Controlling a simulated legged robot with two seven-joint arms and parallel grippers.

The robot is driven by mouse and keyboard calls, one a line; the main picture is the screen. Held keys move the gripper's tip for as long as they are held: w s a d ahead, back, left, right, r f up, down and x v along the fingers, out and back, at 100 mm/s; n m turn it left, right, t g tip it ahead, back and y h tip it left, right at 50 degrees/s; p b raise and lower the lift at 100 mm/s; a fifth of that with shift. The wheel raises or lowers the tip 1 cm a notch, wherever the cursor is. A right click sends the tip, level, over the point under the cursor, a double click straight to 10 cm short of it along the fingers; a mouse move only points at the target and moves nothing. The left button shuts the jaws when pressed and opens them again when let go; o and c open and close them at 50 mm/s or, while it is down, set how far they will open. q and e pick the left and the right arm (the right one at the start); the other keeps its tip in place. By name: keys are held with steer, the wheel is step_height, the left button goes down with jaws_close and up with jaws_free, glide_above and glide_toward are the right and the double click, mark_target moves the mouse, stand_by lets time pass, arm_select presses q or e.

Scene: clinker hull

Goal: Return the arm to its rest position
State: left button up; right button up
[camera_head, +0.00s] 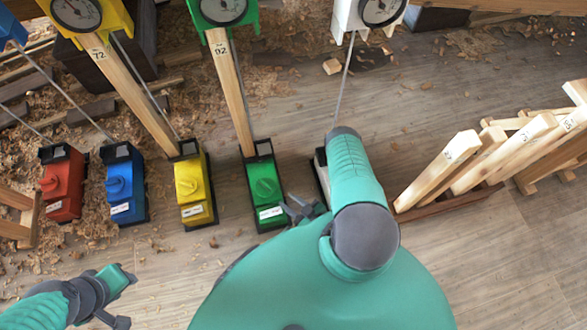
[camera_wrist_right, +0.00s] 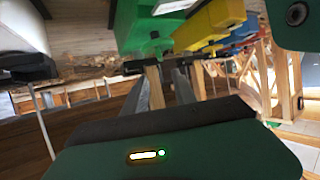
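My right arm crosses the lower middle of the head view. Its gripper (camera_head: 298,207) is beside the lower right of the green box (camera_head: 264,188), with its two dark fingers parted. In the right wrist view the fingers (camera_wrist_right: 163,92) stand apart with a gap between them. I see nothing held there. My left gripper (camera_head: 124,298) is at the lower left of the head view, fingers apart and empty, below the blue box (camera_head: 124,186).
A red box (camera_head: 63,184) and a yellow box (camera_head: 193,188) stand in the row. Gauges, including a white one (camera_head: 367,14), line the top. Numbered planks (camera_head: 438,168) lean in a rack at right. Wood shavings litter the floor. The lower right floor is clear.

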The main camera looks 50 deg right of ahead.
steer(key=shift+v, duration=1)
